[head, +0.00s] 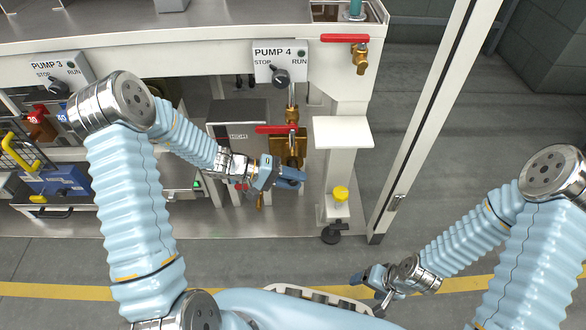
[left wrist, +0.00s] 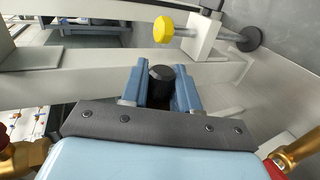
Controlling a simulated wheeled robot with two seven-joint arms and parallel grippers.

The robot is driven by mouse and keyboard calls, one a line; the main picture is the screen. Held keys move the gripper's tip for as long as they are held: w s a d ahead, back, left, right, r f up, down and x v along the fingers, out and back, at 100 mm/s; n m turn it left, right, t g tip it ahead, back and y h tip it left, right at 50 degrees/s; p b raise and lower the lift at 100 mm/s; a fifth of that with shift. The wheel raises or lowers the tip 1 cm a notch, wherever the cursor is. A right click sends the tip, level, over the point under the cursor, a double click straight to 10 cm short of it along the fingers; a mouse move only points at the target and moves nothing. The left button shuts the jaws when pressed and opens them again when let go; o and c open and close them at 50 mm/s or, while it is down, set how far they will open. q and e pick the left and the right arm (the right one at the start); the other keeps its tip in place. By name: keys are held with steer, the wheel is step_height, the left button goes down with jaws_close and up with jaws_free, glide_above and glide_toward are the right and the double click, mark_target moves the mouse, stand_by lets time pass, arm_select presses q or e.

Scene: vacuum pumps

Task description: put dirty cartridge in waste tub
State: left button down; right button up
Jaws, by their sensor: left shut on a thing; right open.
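My left gripper (head: 297,178) is in front of the brass fitting below the PUMP 4 panel. In the left wrist view its blue fingers (left wrist: 160,92) are shut on a dark cylinder (left wrist: 161,76) with a rounded black end. Most of the cylinder is hidden between the fingers, and I cannot tell for certain that it is the dirty cartridge. My right gripper (head: 371,287) is open and empty above the floor near the yellow line. I cannot make out a waste tub in either view.
The brass fitting (head: 289,146) has a red-handled valve (head: 277,129). The PUMP 4 panel (head: 280,62) is above it. A white post with a yellow knob (head: 340,193) stands to the right. A blue box (head: 56,181) sits at far left. Floor is clear at right.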

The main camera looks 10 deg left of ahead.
arm_select(q)
steer(key=w, duration=0.2)
steer(key=shift+w+a+f+b, duration=0.15)
steer(key=shift+w+a+b, duration=0.2)
steer(key=shift+w+a+r, duration=0.1)
steer(key=shift+w+r, duration=0.1)
steer(key=c, duration=0.8)
jaws_free()
steer(key=shift+c, duration=0.2)
